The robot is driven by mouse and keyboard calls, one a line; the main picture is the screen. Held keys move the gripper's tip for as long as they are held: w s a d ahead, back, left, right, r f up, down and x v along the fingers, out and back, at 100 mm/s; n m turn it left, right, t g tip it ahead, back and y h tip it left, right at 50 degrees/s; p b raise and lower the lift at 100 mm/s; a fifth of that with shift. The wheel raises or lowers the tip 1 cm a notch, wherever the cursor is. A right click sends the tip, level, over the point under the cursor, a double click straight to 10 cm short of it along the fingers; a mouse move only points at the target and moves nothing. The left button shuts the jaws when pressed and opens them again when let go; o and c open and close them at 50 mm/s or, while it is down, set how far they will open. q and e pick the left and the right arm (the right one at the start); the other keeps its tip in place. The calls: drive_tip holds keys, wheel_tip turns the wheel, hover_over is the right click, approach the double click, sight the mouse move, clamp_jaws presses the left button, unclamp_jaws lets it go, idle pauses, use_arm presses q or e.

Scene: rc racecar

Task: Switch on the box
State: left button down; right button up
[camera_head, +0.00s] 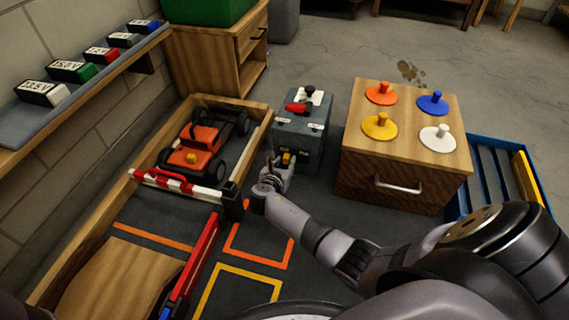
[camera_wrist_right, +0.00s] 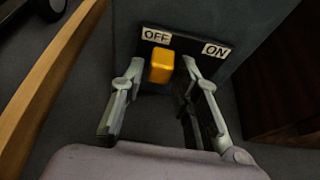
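The box (camera_head: 312,137) is a dark blue-grey case standing on the floor between the wooden pen and a wooden cabinet. On its front is a black panel with OFF and ON labels, seen in the right wrist view. A yellow switch knob (camera_wrist_right: 162,65) sits on the OFF side, left of the ON label (camera_wrist_right: 215,49). My right gripper (camera_head: 285,165) is in front of this panel. In the right wrist view its fingers (camera_wrist_right: 160,75) are spread, with the knob between or just beyond their tips; contact cannot be told. My left gripper is not in view.
An orange toy car (camera_head: 194,148) stands in the wooden pen behind a red and white barrier (camera_head: 180,187). The wooden cabinet (camera_head: 405,148) with coloured knobbed discs is right of the box. A shelf (camera_head: 75,85) holds several labelled blocks. Floor is free beyond the box.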

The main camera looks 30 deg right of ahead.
clamp_jaws()
idle(0.4)
drive_tip(key=s+d+p, duration=0.2)
drive_tip(key=p, duration=0.1)
drive_tip(key=shift+s+r, duration=0.15)
drive_tip(key=shift+s, duration=0.05)
drive_tip(key=shift+o, duration=1.7)
unclamp_jaws()
drive_tip(key=shift+s+d+f, duration=0.1)
drive_tip(key=shift+s+f, duration=0.05)
drive_tip(key=shift+f, duration=0.05)
